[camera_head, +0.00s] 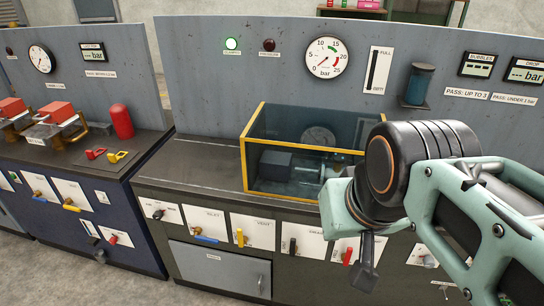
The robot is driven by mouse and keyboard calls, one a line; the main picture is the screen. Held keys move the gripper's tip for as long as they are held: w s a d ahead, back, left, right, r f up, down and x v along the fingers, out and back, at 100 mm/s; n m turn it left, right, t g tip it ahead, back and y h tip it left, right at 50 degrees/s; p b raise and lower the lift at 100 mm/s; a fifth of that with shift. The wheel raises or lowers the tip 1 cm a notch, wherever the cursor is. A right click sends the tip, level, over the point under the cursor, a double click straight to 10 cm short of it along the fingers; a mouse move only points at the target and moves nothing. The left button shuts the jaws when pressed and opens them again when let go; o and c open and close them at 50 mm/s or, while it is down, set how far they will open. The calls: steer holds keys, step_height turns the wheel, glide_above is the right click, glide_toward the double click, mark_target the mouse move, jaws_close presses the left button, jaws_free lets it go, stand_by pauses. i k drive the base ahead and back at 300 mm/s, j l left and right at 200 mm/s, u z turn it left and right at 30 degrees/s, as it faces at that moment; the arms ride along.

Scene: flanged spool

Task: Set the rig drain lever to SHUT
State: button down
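The rig's front panel carries several levers on white plates. A blue-handled lever (205,238) and a yellow-handled lever (240,237) are at the left. A black-handled lever (292,246) and a red-handled lever (347,256) are further right. The plate lettering is too small to read surely, so I cannot tell which is the drain lever or its setting. My gripper (366,268) shows as a dark shape pointing down, just right of the red lever in the picture. Its fingers are not clearly separate, and I cannot tell whether it touches anything. My arm hides part of the panel's right side.
A yellow-framed glass tank (300,150) stands on the rig's bench top, close behind my wrist. A blue cylinder (418,84) is on the back panel. A second bench (70,150) with red-topped items and its own levers stands at the left. The bench top left of the tank is clear.

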mark_target(294, 248)
steer(key=j+z, duration=0.1)
steer(key=z, duration=0.8)
steer(key=i+j, duration=0.15)
steer(key=j, duration=0.2)
steer(key=i+j+z, duration=0.1)
steer(key=j, duration=0.25)
steer(key=i+j+z, duration=0.1)
steer(key=j, duration=0.25)
steer(key=i+j, duration=0.15)
steer(key=j, duration=0.2)
steer(key=j+z, duration=0.1)
steer(key=j, duration=0.45)
steer(key=k+j+z, duration=0.1)
steer(key=j, duration=0.45)
steer(key=k+j+z, duration=0.1)
steer(key=j+z, duration=0.2)
steer(key=j, duration=0.1)
